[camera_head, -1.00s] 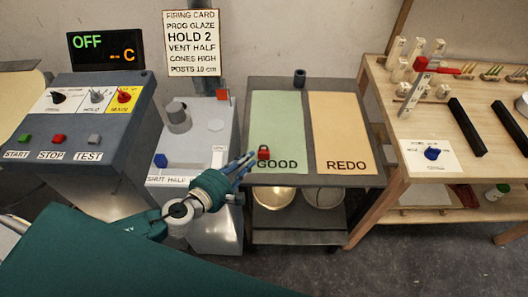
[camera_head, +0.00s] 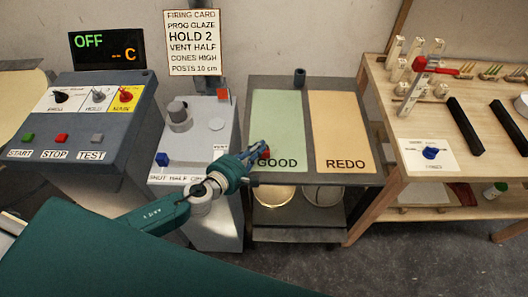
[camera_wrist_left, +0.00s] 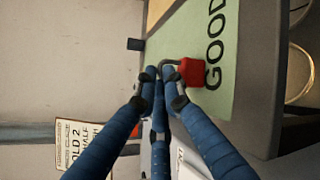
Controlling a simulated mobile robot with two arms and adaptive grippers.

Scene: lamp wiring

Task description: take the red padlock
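The red padlock (camera_head: 266,149) lies on the green GOOD area (camera_head: 277,112) of the grey cart, just above the word GOOD. In the left wrist view its red body (camera_wrist_left: 190,71) and dark shackle (camera_wrist_left: 168,63) show just beyond the fingertips. My left gripper (camera_head: 258,153) is at the padlock, with its blue fingers reaching it from the lower left. In the left wrist view the fingertips (camera_wrist_left: 161,77) come close together beside the shackle. I cannot tell whether they grip it. My right gripper is not in view.
The orange REDO area (camera_head: 340,120) beside it is bare. A grey box with knobs (camera_head: 207,130) stands left of the cart, and a wooden bench (camera_head: 400,170) stands right.

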